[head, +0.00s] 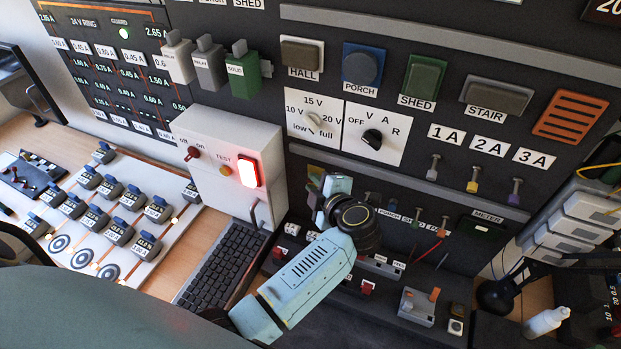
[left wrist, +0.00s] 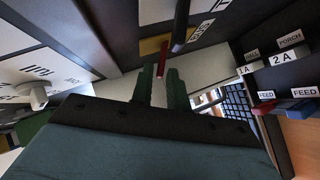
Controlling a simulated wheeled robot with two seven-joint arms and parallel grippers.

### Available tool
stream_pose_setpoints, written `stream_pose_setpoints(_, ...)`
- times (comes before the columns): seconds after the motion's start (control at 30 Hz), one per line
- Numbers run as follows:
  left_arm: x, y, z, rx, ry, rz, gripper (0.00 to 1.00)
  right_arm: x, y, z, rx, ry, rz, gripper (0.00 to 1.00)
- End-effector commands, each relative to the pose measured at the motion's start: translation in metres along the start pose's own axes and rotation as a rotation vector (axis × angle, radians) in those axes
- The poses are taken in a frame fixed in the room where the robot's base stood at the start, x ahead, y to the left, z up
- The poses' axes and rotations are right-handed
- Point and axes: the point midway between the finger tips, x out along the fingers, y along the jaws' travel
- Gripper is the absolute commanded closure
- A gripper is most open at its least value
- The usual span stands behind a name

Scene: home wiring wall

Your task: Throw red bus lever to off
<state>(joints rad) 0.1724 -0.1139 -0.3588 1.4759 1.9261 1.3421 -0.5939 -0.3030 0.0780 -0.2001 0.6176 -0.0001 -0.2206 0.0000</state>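In the head view a small red lever (head: 193,153) sits under "off" and "on" marks on the pale box. I cannot tell if this is the red bus lever. My left gripper (head: 335,190) is in front of the panel, right of that box; its fingertips are mostly hidden. In the left wrist view its two green fingers (left wrist: 161,80) stand apart with a narrow gap. A red bar (left wrist: 181,35) and a dark rod show just beyond the fingertips; contact cannot be told. My right gripper is not in view.
A lit red TEST switch (head: 248,172) and a grey handle (head: 255,213) are on the box. A keyboard (head: 222,268) lies below. A dial (head: 314,119) is above my gripper. Red and black leads (head: 430,250) and small blocks fill the shelf to its right.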

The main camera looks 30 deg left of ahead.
Motion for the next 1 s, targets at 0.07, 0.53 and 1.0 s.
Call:
stream_pose_setpoints(0.07,0.012,0.000,0.000,0.002,0.002,0.001,0.84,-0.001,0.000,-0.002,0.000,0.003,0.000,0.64)
stream_pose_setpoints(0.53,0.027,0.000,0.000,-0.001,0.000,0.000,0.84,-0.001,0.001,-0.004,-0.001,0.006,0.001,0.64)
stream_pose_setpoints(1.0,0.027,-0.002,0.001,-0.010,-0.001,0.008,1.00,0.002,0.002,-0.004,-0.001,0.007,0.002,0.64)
